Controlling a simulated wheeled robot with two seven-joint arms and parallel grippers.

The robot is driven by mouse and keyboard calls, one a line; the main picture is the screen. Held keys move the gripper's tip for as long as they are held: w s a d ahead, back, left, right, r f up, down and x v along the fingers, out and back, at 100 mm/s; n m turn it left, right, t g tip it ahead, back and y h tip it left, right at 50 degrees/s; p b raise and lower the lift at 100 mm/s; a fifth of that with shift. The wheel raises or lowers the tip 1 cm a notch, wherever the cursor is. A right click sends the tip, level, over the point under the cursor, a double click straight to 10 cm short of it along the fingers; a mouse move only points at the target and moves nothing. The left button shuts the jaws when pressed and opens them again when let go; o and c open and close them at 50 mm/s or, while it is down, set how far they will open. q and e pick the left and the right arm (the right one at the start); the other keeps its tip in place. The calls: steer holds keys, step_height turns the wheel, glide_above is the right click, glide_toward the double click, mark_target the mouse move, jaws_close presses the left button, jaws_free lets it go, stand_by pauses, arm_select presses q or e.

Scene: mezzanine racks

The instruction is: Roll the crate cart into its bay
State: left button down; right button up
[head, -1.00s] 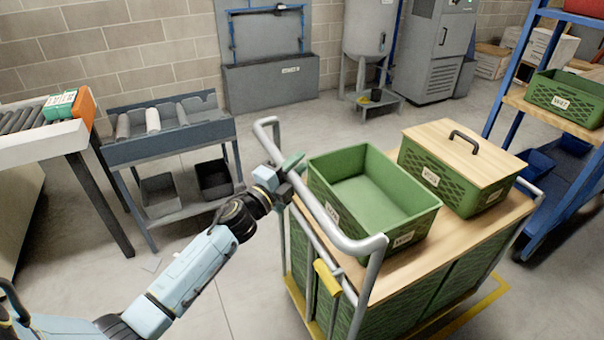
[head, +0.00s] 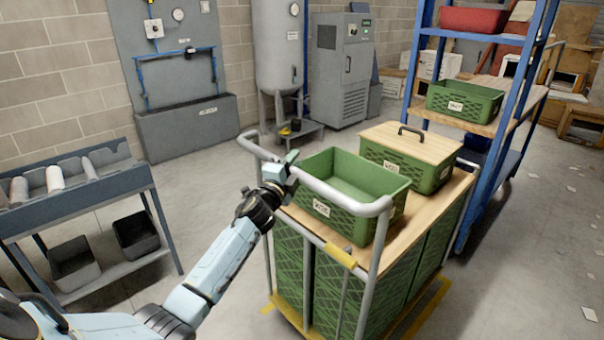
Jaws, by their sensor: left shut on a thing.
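The crate cart (head: 436,207) stands ahead of me, with a wooden top, a grey tube handle (head: 340,200) on the near side and green mesh crates below. An open, empty green crate (head: 352,222) and a green crate with a wooden lid (head: 410,150) sit on its top. My left gripper (head: 287,172) is shut on the cart handle near its left part; the fingertips partly hide the grip. My right gripper is not in view. Yellow floor marking (head: 428,308) shows beside the cart's lower right; most of it is hidden by the cart.
A blue rack (head: 475,180) with green and red bins stands close to the cart's right. A grey roller stand (head: 90,200) with dark bins is at left. A tank (head: 278,50) and grey cabinet (head: 340,70) stand behind. Floor at far right is open, with scattered paper scraps.

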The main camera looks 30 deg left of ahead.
arm_select(q)
steer(key=shift+w+d+f, duration=0.15)
steer(key=shift+f, duration=0.2)
steer(key=c, duration=1.3)
jaws_free()
steer(key=shift+w, duration=0.1)
steer(key=shift+o, duration=0.7)
steer(key=shift+r, duration=0.2)
steer(key=v, duration=1.3)
steer(key=shift+s+p, duration=0.3)
